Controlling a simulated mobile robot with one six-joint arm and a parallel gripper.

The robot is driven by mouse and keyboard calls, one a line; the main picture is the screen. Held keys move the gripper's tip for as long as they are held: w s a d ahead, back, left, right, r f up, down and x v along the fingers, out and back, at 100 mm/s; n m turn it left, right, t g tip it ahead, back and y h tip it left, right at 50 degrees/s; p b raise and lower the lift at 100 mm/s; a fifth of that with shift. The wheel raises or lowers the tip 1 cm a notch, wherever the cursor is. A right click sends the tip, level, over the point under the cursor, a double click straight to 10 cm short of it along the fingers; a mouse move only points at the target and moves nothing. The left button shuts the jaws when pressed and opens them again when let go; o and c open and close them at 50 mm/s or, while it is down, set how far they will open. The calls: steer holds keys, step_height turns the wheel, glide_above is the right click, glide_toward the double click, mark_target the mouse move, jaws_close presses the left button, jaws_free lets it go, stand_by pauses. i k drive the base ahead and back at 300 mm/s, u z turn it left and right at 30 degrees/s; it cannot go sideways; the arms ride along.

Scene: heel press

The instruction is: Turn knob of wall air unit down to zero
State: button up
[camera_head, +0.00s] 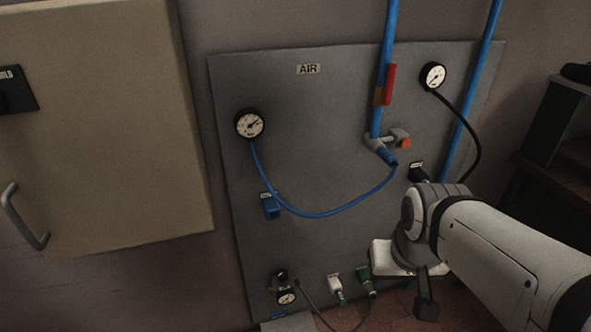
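The wall air unit is a grey panel (320,110) with an "AIR" label at its top. A small regulator with a black knob (281,277) sits low on the panel's left side, with a small round gauge (287,298) just below the knob. The knob's setting is too small to read. My gripper (427,304) is at the lower right, in front of the panel's lower right part and well to the right of the knob, apart from it. Only a dark part of it shows below my wrist, so its opening cannot be made out.
A larger gauge (249,124) at left feeds a blue hose (320,214); another gauge (433,76) is at upper right. Blue pipes, a red lever (388,85) and green fittings (364,275) stick out. A beige cabinet (100,120) with a handle stands left, dark shelving (555,130) right.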

mark_target(282, 275)
steer(key=z, duration=2)
steer(key=k, duration=1.55)
steer(key=u, duration=1.6)
steer(key=i, duration=0.95)
steer(key=u, duration=0.05)
